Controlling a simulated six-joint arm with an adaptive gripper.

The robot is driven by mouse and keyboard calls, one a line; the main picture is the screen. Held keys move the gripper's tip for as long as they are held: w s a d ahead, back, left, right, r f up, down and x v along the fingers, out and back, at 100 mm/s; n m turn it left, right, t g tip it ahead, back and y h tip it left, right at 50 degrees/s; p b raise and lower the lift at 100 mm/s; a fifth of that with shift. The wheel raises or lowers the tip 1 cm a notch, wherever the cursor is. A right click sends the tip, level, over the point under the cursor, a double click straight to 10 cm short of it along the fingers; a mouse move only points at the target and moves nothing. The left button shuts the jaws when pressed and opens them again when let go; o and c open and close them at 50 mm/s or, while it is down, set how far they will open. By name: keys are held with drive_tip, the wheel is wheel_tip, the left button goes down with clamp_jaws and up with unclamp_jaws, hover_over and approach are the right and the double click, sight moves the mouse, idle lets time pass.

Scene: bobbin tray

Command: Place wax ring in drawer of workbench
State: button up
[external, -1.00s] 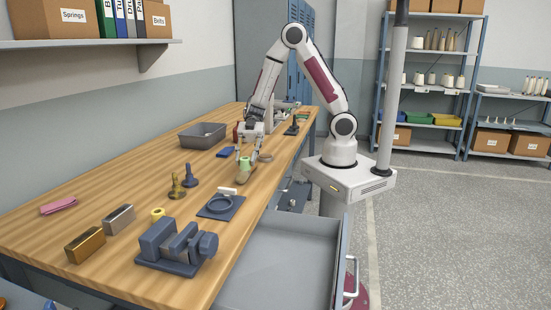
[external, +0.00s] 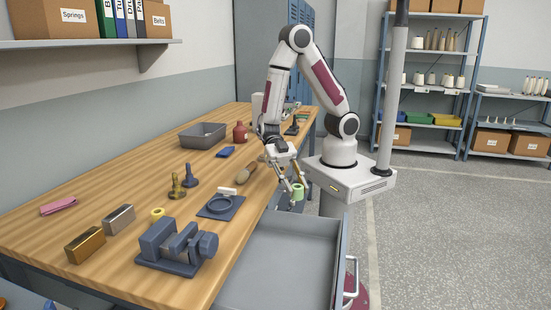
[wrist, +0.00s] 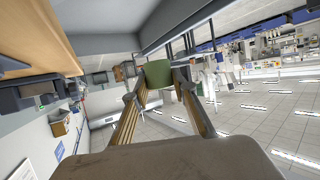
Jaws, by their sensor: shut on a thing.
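My gripper (external: 292,184) is shut on a green ring (external: 298,192), which I take to be the wax ring. The ring hangs past the right edge of the workbench, above and near the far end of the open drawer. In the wrist view the green ring (wrist: 157,70) sits between the two fingertips (wrist: 158,90). The grey drawer (external: 280,262) is pulled out at the front right of the workbench (external: 110,165), and its visible floor is empty.
A blue-grey vise (external: 178,247) and a flat plate with a ring on it (external: 220,206) stand near the bench edge by the drawer. A yellow ring (external: 158,214) and a brown-handled tool (external: 246,172) lie on the bench. A grey tray (external: 203,135) stands further back.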

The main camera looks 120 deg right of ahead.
drive_tip(key=s+a+f+n+g, duration=0.1)
drive_tip(key=s+a+f+g, duration=0.1)
drive_tip(key=s+a, duration=0.3)
drive_tip(key=shift+a+n, duration=0.2)
drive_tip(key=shift+n, duration=0.2)
drive_tip(key=shift+f, duration=0.2)
drive_tip(key=shift+f, duration=2.8)
drive_tip(key=shift+f, duration=0.1)
drive_tip(key=shift+f, duration=1.95)
drive_tip(key=shift+f, duration=0.6)
